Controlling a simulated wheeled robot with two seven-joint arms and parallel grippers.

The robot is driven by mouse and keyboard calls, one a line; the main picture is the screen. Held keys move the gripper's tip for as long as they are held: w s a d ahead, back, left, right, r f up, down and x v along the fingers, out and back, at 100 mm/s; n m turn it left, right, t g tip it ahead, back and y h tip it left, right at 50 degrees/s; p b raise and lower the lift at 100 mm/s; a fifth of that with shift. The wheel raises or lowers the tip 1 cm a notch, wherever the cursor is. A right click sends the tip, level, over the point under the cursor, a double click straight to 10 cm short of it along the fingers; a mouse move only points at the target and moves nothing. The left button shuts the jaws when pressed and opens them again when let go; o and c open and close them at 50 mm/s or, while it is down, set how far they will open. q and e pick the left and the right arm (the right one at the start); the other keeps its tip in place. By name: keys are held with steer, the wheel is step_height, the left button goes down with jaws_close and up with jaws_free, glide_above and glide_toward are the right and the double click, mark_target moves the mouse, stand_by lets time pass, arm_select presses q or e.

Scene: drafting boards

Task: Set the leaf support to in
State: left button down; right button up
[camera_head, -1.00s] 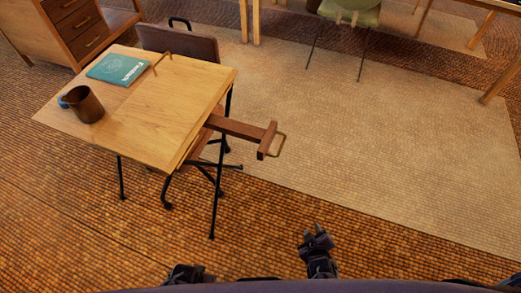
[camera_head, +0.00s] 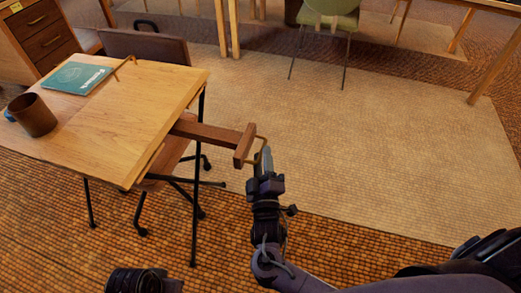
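The leaf support (camera_head: 212,133) is a dark wooden bar that sticks out to the right from under the light wooden table top (camera_head: 125,105). A crosspiece (camera_head: 243,147) with a brass loop handle (camera_head: 259,141) is at its outer end. My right gripper (camera_head: 263,163) points away from me, with its fingers at the near side of the loop. They overlap the handle in the view; I cannot tell whether they touch or grip it. My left gripper (camera_head: 140,281) is low at the bottom edge, away from the table, and only partly shown.
A brown mug (camera_head: 33,115), a teal book (camera_head: 77,78) and a brass handle-like piece (camera_head: 124,67) are on the table top. A brown chair (camera_head: 147,46) stands behind the table.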

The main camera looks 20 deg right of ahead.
steer(key=shift+x, duration=1.5)
jaws_close()
